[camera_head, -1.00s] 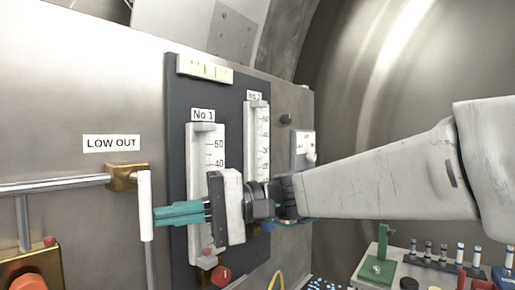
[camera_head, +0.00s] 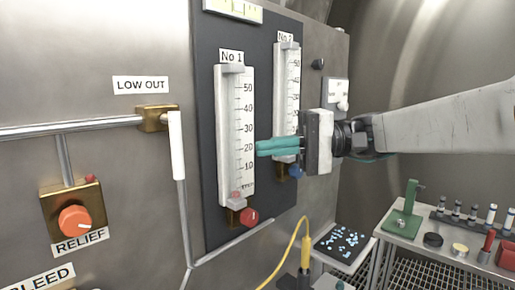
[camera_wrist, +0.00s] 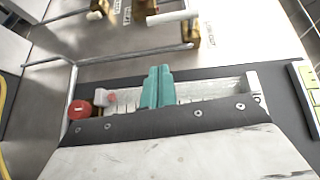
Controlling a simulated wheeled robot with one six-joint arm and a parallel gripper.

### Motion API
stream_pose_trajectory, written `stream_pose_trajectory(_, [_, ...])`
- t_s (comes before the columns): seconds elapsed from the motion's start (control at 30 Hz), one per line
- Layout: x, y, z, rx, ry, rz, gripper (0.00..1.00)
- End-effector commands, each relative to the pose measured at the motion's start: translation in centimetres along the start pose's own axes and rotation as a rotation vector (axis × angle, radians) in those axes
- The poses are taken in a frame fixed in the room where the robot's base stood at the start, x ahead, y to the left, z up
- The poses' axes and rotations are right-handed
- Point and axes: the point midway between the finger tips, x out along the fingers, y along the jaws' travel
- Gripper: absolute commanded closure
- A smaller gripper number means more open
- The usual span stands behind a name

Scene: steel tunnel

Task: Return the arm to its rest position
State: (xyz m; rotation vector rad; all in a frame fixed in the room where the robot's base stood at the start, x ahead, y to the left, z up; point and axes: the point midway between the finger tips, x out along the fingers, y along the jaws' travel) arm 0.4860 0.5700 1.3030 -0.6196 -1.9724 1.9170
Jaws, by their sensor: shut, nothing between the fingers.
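My gripper (camera_head: 260,148) is in front of the gauge board (camera_head: 222,215), its teal fingers together and empty. The fingers point left, level with the lower half of the No 1 gauge (camera_head: 235,110). My arm reaches in from the right edge of the head view. The gripper covers part of the No 2 gauge (camera_head: 287,65). In the wrist view the closed teal fingers (camera_wrist: 156,88) lie in front of a gauge, whose red knob (camera_wrist: 80,109) is at left. I cannot tell the exact gap between fingers and gauge.
A white-handled lever (camera_head: 177,145) hangs under LOW OUT on the left. The orange RELIEF knob (camera_head: 75,221) is at lower left. A yellow cable (camera_head: 292,250), a black tray of pale blue pieces (camera_head: 343,242) and a bench with a green stand (camera_head: 404,212) are at lower right.

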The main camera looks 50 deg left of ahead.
Motion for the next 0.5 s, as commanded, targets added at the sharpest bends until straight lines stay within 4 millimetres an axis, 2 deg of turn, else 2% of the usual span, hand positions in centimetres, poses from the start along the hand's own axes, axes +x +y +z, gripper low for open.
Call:
stream_pose_trajectory(0.17, [-1.26,0.13,0.00,0.001,0.002,0.000,1.00])
stream_pose_trajectory(0.5, [-1.39,0.14,0.03,0.001,0.002,0.000,1.00])
